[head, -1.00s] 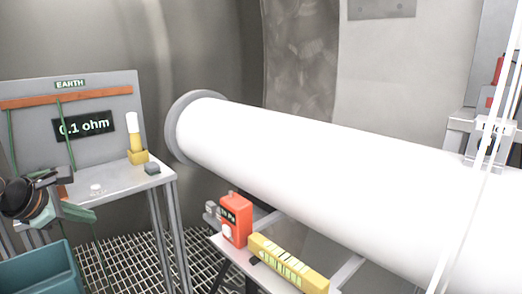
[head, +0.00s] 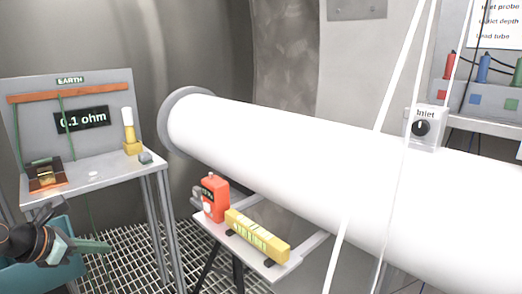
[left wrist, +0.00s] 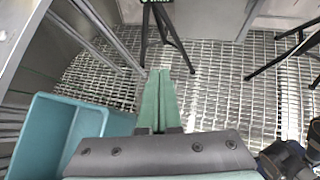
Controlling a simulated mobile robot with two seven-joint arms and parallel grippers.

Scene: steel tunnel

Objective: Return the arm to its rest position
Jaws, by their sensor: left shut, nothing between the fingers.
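My left gripper (head: 98,247) is at the lower left of the head view, over the mesh floor and in front of the grey earth bench (head: 100,172). Its green fingers are shut with nothing between them. In the left wrist view the fingers (left wrist: 160,85) lie side by side, pointing out over the floor grating. A teal bin (head: 25,276) is below and beside the gripper; it also shows at the left of the left wrist view (left wrist: 38,140). My right gripper is not seen in the head view.
A large white tube (head: 290,150) crosses the head view. A small stand holds an orange gauge (head: 214,198) and a yellow level (head: 257,235). An inlet dial (head: 421,128) is at right. The bench carries a copper-coloured block (head: 46,176) and a yellow-and-white cylinder (head: 129,130). Open grating (left wrist: 225,90) lies ahead of the fingers.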

